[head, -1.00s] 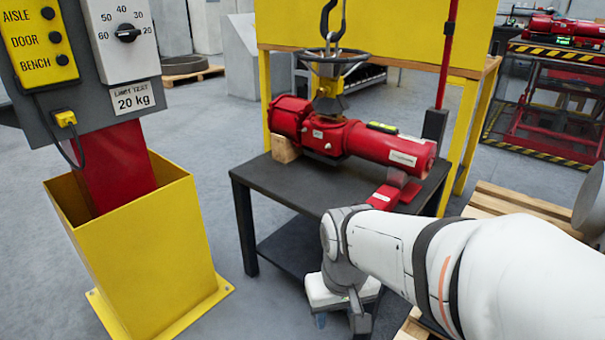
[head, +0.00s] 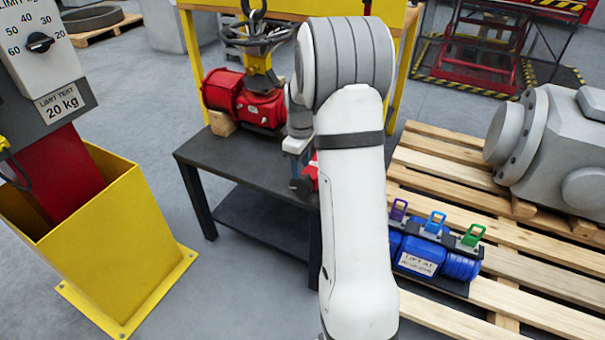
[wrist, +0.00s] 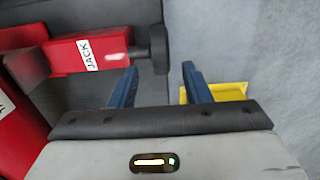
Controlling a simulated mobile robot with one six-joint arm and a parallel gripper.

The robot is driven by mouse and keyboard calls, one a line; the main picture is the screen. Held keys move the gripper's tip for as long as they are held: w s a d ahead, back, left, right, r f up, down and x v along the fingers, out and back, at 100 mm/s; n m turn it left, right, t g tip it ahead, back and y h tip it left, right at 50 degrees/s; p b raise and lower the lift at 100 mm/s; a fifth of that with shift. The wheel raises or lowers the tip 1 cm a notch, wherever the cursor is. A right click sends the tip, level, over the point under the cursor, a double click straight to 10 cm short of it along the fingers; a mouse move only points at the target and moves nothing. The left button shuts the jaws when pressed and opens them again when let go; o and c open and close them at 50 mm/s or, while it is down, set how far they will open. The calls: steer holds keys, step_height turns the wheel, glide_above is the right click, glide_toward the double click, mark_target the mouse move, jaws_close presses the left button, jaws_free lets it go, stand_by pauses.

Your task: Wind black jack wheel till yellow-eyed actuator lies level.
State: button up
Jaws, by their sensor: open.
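The red actuator (head: 261,108) with the yellow eye (head: 262,72) rests on the dark bench in the head view, one end on a wooden block. The wheel is just beyond the fingertips, nearer the left finger; contact cannot be told. In the head view the wheel (head: 300,186) shows beside my arm.
A hook and hand wheel ring (head: 256,32) hang above the actuator. The bench (head: 205,155) stands by a yellow frame. A pallet (head: 520,265) at right bears a blue unit (head: 425,252) with coloured eyes and a grey casting (head: 560,145).

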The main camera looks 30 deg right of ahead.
mark_target(301, 183)
step_height(301, 183, down, 8)
steer(key=shift+r+b, duration=0.2)
steer(key=shift+b, duration=0.85)
steer(key=shift+c, duration=0.5)
jaws_close()
